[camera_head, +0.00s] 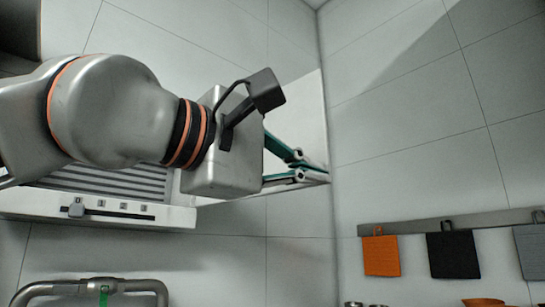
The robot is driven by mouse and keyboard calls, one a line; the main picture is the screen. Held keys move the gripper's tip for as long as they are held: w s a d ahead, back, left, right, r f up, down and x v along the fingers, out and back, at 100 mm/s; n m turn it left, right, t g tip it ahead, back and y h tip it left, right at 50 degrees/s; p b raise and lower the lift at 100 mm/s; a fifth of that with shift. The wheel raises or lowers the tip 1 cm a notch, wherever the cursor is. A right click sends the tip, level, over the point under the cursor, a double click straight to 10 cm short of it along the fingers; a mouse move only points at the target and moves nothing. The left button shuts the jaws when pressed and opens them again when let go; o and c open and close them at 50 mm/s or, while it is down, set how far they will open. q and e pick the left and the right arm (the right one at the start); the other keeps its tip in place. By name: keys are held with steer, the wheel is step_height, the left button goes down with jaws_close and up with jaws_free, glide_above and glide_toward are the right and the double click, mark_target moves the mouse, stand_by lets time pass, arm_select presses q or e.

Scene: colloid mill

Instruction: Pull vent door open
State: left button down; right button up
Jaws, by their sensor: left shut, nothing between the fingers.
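A pale vent hood (180,217) with dark horizontal slats (105,183) and a slider marked 0 to 3 is on the wall at the left, partly hidden by my left arm. A pale flat panel (312,112) stands upright behind my left gripper; I cannot tell whether it is the vent door. My left gripper (312,176) points right, with green-edged fingers shut and empty, in front of the panel's lower part. I cannot tell whether the fingers touch the panel. My right gripper is out of view.
A dark wall rail (440,224) at the right carries an orange (381,256), a black (453,256) and a grey (533,250) hanging piece. A grey curved metal tube (72,287) shows at the lower left. The tiled wall above the rail is bare.

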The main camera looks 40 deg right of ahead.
arm_select(q)
steer(key=shift+w+d, duration=0.15)
steer(key=shift+d, duration=1.15)
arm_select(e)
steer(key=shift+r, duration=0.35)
arm_select(q)
steer(key=shift+a, duration=0.1)
